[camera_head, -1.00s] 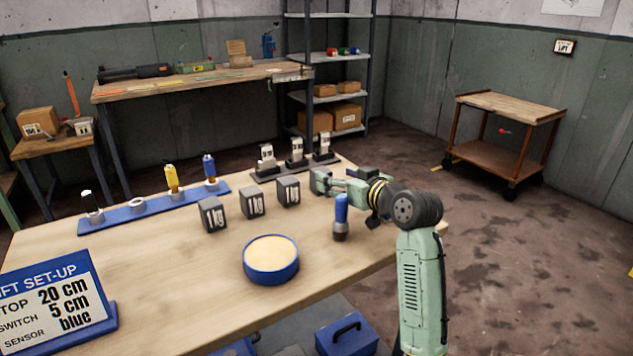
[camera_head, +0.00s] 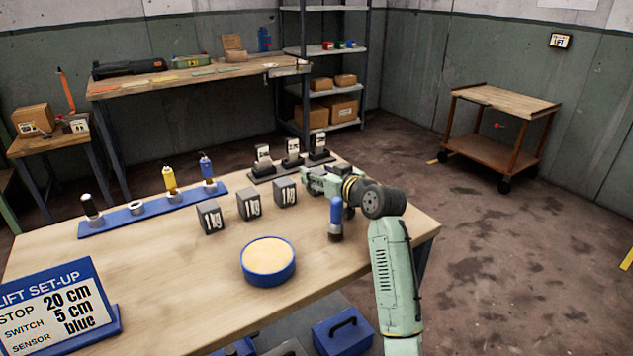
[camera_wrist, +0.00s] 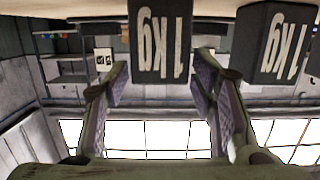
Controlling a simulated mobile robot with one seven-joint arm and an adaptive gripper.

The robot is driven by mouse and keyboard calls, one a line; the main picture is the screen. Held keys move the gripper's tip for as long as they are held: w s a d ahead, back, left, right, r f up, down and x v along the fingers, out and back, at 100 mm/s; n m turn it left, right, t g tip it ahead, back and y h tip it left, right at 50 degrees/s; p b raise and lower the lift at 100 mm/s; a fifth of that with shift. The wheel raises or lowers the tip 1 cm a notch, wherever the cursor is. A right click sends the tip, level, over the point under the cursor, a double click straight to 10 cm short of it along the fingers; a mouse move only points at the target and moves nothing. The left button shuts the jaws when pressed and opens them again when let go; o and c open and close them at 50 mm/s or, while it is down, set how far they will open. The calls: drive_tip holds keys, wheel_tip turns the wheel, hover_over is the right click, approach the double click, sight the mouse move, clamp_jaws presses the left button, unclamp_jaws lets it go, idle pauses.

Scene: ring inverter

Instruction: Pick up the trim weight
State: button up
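No label shows which is the trim weight. One 1 kg block (camera_wrist: 160,40) appears centred between the fingers, and another block (camera_wrist: 275,45) is to the right. I cannot tell whether the fingers reach around the block.
A blue-handled tool (camera_head: 336,218) stands upright close below my arm. A round blue dish (camera_head: 268,272) with a tan top is in front of the blocks. Behind are a blue rack (camera_head: 150,212) and a dark stand (camera_head: 290,170). A sign (camera_head: 60,305) stands front left.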

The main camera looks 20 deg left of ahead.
clamp_jaws()
idle(0.4)
drive_tip(key=shift+r, duration=0.25)
